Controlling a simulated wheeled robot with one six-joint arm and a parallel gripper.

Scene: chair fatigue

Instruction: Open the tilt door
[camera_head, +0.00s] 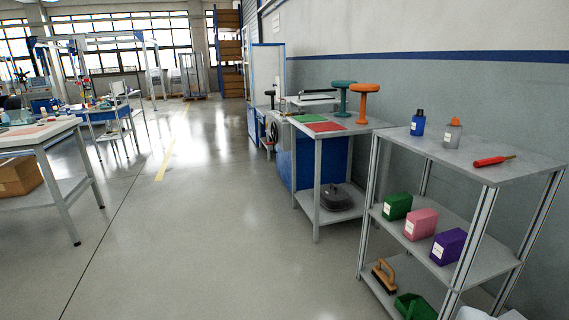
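My gripper is not in view. I cannot make out a tilt door for certain. A tall framed unit with pale panels (267,72) stands against the right wall in the middle distance. A blue panel (335,160) shows under a grey worktable (350,126) along the same wall. Whether either of these is the tilt door cannot be told from here.
A metal shelf rack (520,168) with bottles, a red screwdriver (493,160) and coloured boxes stands close at right. A white table (40,137) stands left. The aisle floor (180,220) is clear.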

